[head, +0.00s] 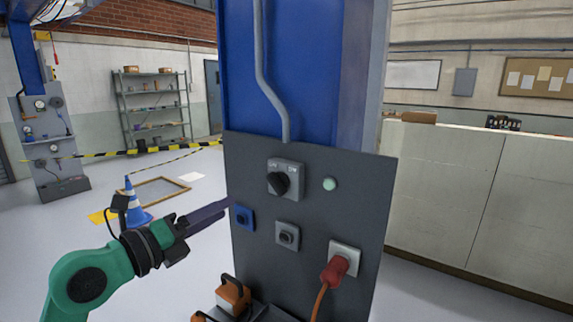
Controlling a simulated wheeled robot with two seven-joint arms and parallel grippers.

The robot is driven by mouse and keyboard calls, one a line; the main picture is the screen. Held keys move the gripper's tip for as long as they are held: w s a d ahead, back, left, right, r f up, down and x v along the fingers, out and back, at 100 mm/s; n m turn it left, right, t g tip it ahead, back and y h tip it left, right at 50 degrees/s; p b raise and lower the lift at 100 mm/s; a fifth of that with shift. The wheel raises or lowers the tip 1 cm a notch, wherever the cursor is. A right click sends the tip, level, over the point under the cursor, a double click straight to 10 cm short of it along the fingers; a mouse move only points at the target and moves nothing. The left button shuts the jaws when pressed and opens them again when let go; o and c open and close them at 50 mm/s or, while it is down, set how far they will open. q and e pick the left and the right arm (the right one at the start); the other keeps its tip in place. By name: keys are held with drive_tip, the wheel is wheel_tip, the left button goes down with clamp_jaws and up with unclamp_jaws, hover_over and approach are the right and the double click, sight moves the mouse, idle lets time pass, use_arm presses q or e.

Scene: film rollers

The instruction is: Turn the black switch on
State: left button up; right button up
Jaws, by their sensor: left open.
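The black switch (279,183) is a round knob on a grey square plate (296,168), high on the dark grey panel (310,225). My left gripper is open and holds nothing visible. My right gripper is out of view.
The panel also bears a pale green round lamp (330,184), a grey socket (287,236) and a red plug (336,270) with an orange cable. An orange-and-black object (233,297) sits at the panel's foot. A blue-and-white cone (134,205) stands behind my left arm.

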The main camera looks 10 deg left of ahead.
use_arm(q)
drive_tip(key=w+r+y, duration=0.1)
drive_tip(key=p, duration=0.4)
approach(269, 180)
drive_tip(key=d+r, duration=0.1)
drive_tip(key=shift+m, duration=0.3)
drive_tip(key=x, duration=0.3)
drive_tip(key=a+p+x, duration=0.1)
drive_tip(key=x, duration=0.1)
drive_tip(key=shift+w+d+f, duration=0.1)
drive_tip(key=shift+w+f, duration=0.15)
drive_tip(key=shift+w, duration=0.2)
drive_tip(key=x, duration=0.1)
drive_tip(key=p+x, duration=0.1)
drive_tip(key=x, duration=0.1)
drive_tip(key=shift+w+f, duration=0.2)
drive_tip(key=shift+f, duration=0.15)
drive_tip(key=shift+s+d+r, duration=0.1)
drive_tip(key=shift+s+d, duration=0.05)
drive_tip(key=shift+c, duration=0.6)
clamp_jaws()
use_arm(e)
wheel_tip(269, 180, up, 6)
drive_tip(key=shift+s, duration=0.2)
